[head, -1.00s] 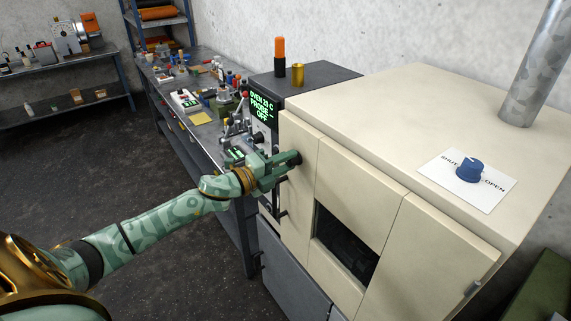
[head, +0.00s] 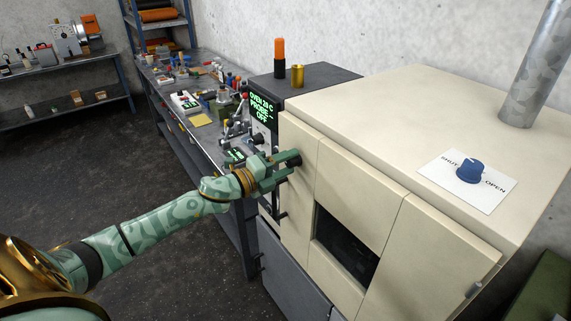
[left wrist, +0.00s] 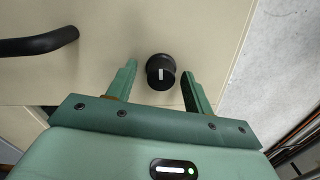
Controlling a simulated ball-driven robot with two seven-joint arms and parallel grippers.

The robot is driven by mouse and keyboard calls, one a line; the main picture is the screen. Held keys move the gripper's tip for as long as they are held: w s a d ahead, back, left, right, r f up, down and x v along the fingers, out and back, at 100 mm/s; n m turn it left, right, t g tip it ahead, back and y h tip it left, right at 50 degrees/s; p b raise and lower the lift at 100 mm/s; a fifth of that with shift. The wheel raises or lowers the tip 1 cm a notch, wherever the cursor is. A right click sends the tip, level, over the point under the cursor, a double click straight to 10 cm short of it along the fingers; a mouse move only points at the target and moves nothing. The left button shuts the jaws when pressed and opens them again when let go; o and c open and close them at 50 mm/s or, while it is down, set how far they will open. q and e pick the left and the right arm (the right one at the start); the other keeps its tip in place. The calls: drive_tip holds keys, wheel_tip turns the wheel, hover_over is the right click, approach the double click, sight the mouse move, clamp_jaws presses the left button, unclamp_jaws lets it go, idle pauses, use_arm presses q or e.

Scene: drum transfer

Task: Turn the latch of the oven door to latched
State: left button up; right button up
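The oven (head: 390,120) is a cream box with its door on the front, at the right of the head view. In the left wrist view the latch, a black round knob (left wrist: 161,72) with a white mark, sits on the cream front. The mark runs nearly up and down in that picture. My left gripper (head: 290,163) is at the upper left of the oven front. In the left wrist view its two green fingers (left wrist: 158,80) are apart, one on each side of the knob, with gaps to it. In the head view the gripper largely hides the knob. My right gripper is not in view.
A black bar handle (left wrist: 40,43) is left of the knob in the wrist view. A blue dial (head: 470,168) on a SHUT/OPEN card is on the oven top. A lit display (head: 262,108) reads oven 28 C. A cluttered bench (head: 190,95) stands behind.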

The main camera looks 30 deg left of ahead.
use_arm(q)
drive_tip(key=b+v, duration=0.1)
drive_tip(key=v, duration=1.5)
drive_tip(key=shift+s, duration=0.2)
